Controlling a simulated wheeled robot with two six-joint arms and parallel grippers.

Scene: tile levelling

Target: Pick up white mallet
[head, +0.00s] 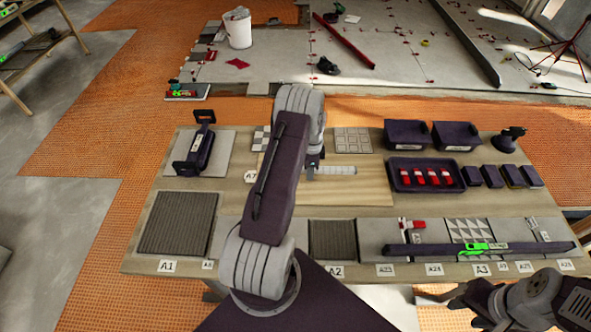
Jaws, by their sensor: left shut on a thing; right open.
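My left arm reaches over the middle of the table, and its gripper (314,172) is at the wooden board, mostly hidden behind the arm. It is shut on a pale bar-shaped thing, which appears to be the white mallet (337,170). The bar sticks out to the right of the fingers, over the board; its other end is hidden by my arm. I cannot tell whether it touches the board. My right gripper (455,299) is open and empty at the lower right, in front of the table's front edge.
A dark level (400,250) with a green part lies across tiles at the front right. A dark tray (398,187) of red pieces and two dark bins (455,135) stand at the right. A dark-handled tool (200,150) lies at the back left. The wooden board (365,193) is mostly clear.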

